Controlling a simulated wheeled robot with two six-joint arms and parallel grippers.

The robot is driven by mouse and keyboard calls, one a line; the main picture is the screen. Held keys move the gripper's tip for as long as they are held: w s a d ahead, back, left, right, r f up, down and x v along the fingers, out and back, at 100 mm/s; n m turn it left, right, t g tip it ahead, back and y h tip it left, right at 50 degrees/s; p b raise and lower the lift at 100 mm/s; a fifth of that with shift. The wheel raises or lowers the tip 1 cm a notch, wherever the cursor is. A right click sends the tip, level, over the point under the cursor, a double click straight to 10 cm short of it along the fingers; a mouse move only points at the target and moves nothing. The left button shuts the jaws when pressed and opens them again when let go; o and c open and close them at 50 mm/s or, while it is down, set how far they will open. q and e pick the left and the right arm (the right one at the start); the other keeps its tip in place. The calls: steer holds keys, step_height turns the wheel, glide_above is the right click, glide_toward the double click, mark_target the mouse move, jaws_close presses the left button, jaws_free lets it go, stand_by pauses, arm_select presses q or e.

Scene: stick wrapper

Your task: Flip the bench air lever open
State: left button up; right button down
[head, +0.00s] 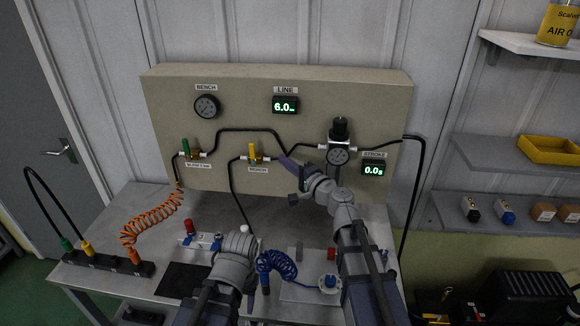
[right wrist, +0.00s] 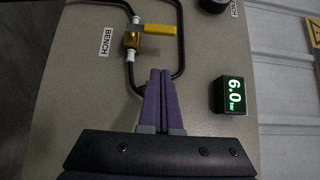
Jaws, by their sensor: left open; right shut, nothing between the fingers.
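The bench valve (head: 258,158) sits on the beige panel above a BENCH label. Its yellow lever (head: 252,150) points up, crosswise to the pipe. In the right wrist view the yellow lever (right wrist: 160,29) sticks out to the right from the brass body. My right gripper (head: 283,158) is shut and empty, with its purple fingers just right of the valve in the head view. In the right wrist view its fingertips (right wrist: 160,73) lie below the lever, apart from it in the picture. My left gripper is low over the bench, beyond my left wrist (head: 237,247); its fingers are mostly hidden.
A green-levered valve (head: 186,147) sits to the left. The line display (head: 285,106) reads 6.0; the stroke display (head: 374,169) reads 0.0. A regulator (head: 339,150) stands right of my fingers. Black hoses cross the panel. Orange (head: 150,219) and blue (head: 277,264) coiled hoses lie on the bench.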

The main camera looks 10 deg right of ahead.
mark_target(252, 151)
steer(key=w+a, duration=0.5)
steer(key=a, duration=0.1)
steer(key=shift+a, duration=0.15)
steer(key=shift+w, duration=0.1)
